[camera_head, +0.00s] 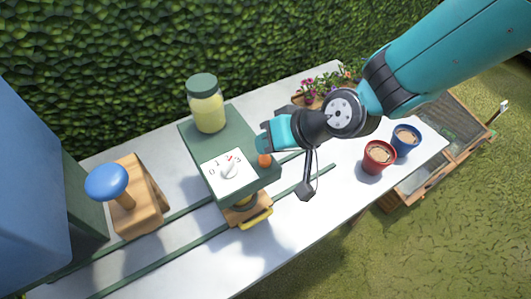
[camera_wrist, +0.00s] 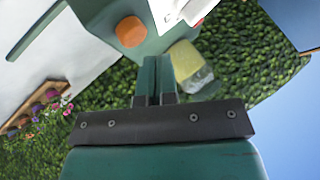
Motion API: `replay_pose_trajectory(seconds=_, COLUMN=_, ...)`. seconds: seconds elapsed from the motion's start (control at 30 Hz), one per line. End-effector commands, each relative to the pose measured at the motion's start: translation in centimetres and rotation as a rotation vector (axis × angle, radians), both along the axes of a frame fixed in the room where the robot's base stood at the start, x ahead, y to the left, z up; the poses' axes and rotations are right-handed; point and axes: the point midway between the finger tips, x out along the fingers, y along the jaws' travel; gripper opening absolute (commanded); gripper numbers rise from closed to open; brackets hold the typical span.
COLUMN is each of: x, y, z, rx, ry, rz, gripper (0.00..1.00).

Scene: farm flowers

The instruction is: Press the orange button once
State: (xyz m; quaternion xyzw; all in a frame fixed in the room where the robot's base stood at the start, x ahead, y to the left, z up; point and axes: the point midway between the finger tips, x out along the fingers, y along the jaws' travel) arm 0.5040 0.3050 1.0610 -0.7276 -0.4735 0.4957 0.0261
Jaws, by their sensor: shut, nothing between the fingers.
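The orange button (camera_head: 265,161) sits on the right part of the green machine's front, beside a white dial panel (camera_head: 229,172) with a knob. In the wrist view the orange button (camera_wrist: 130,31) is near the top, a little left of the fingertips. My gripper (camera_wrist: 154,60) is shut and empty, its green fingers together and apart from the button in that picture. In the head view my gripper (camera_head: 264,143) is just above the button; its fingertips are hard to make out there. The green machine (camera_head: 187,131) carries a jar of yellow contents (camera_head: 207,110) on top.
A wooden stand with a blue knob (camera_head: 106,182) is at left. A yellow-handled wooden piece (camera_head: 256,217) sits below the machine. Red (camera_head: 378,160) and blue (camera_head: 405,145) pots stand at right, flowers (camera_head: 309,92) behind my arm. The white table (camera_head: 300,222) is clear at front.

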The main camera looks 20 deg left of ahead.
Motion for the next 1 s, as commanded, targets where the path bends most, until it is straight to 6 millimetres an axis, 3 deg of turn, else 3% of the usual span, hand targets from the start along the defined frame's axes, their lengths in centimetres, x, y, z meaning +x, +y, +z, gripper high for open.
replay_pose_trajectory(seconds=0.37, x=0.0, y=0.0, z=0.3, rx=0.0, ry=0.0, rz=0.0, gripper=0.0)
replay_pose_trajectory(seconds=0.8, x=0.0, y=0.0, z=4.5, rx=0.001, ry=-0.001, rz=0.0, gripper=0.0)
replay_pose_trajectory(seconds=1.0, x=0.0, y=0.0, z=5.1, rx=-0.001, ry=0.001, rz=0.001, gripper=0.0)
